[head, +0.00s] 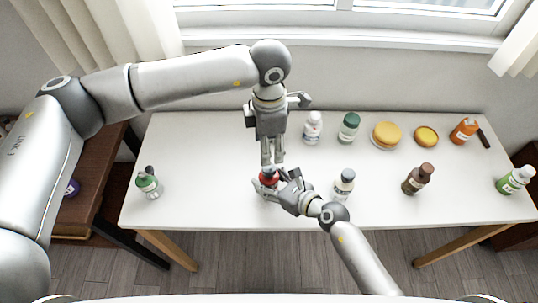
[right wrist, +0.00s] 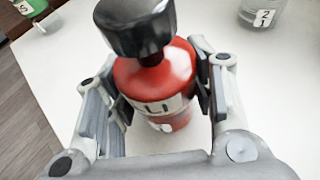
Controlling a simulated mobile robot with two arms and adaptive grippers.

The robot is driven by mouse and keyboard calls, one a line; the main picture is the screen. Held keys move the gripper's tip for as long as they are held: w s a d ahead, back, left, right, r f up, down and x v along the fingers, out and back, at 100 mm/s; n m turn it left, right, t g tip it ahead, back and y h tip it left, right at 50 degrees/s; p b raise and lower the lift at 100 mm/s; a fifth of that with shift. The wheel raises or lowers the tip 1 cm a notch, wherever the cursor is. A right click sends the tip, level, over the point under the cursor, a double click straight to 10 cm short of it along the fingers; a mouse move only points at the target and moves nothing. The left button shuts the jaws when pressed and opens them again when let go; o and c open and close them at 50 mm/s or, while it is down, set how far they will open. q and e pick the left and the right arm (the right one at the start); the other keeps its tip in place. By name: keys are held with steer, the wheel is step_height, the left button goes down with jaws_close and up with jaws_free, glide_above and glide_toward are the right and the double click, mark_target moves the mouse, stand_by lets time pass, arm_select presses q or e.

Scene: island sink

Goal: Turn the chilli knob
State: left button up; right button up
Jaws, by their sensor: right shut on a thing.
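The red chilli bottle (head: 268,179) stands near the middle of the white table. In the right wrist view, the red bottle (right wrist: 152,85) has a black knob (right wrist: 135,25) on top and a pale label showing "LI". My right gripper (head: 268,184) is shut on the bottle's body, with a finger on each side. My left gripper (head: 273,160) points down over the bottle, its two fingers a narrow gap apart. The left fingers partly hide the knob in the head view, and they do not show in the right wrist view.
On the white table (head: 215,150), a green-labelled shaker (head: 149,187) stands at left. Several bottles and yellow-topped jars line the back. The left-centre surface is clear.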

mark_target(268, 168)
arm_select(q)
steer(key=shift+r, duration=1.45)
step_height(268, 168, down, 12)
steer(key=n, duration=0.7)
steer(key=shift+s+f, duration=0.1)
steer(key=shift+f, duration=0.1)
steer(key=c, duration=1.1)
steer(key=shift+o, duration=0.2)
steer(key=m, duration=0.5)
